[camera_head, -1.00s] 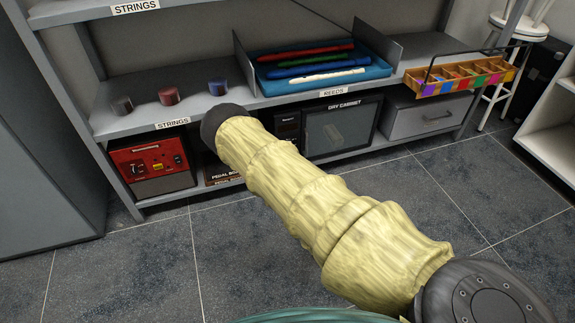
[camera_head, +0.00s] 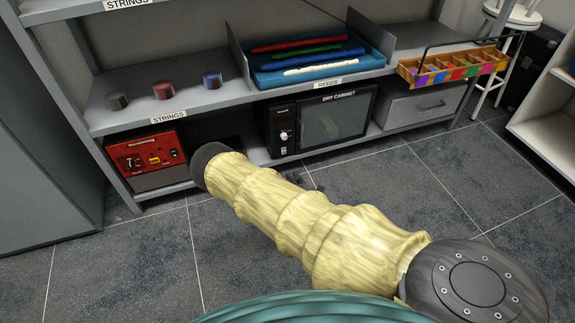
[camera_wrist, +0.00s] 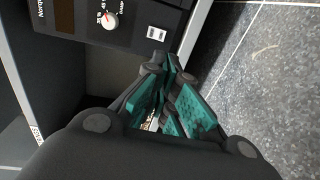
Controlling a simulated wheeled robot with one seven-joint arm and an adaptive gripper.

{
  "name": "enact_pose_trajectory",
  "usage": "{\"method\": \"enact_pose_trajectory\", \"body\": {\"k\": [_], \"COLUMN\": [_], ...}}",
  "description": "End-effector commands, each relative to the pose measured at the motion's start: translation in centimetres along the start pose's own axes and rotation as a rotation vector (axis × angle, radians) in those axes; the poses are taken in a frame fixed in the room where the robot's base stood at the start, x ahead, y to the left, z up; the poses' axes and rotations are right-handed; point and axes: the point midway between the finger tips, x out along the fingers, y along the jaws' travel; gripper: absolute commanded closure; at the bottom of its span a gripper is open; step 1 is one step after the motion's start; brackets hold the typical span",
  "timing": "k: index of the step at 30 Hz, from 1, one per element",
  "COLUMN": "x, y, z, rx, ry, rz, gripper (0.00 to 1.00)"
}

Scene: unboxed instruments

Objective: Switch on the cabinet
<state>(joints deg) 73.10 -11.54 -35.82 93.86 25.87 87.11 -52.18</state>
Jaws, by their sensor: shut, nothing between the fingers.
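The dry cabinet (camera_head: 335,118) is a black box with a glass door on the lower shelf, below the reeds. Its control panel, left of the door, has a dial (camera_head: 283,135). In the wrist view the panel (camera_wrist: 84,30) appears turned on its side, with the red-and-white dial (camera_wrist: 110,20) and a small white switch (camera_wrist: 157,33). My gripper (camera_wrist: 167,62) is shut and empty, its teal-padded fingers together. The fingertips appear just below the switch in that view; I cannot tell whether they touch the panel. In the head view my arm hides the gripper.
A red device (camera_head: 147,156) stands left on the lower shelf, and a grey drawer box (camera_head: 422,104) right of the cabinet. A blue tray (camera_head: 372,60) of reeds and a colourful divided basket (camera_head: 455,68) are above. The tiled floor (camera_head: 480,170) in front is clear.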

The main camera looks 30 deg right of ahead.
Motion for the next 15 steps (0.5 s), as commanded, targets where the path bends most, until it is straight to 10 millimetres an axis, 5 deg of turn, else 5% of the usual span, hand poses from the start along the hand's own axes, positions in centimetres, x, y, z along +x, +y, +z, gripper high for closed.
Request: {"method": "enact_pose_trajectory", "body": {"k": [15], "x": [7.9], "y": [-0.3], "z": [0.1], "rx": [0.001], "ry": [-0.001], "rz": [0.001], "gripper": [1.00]}}
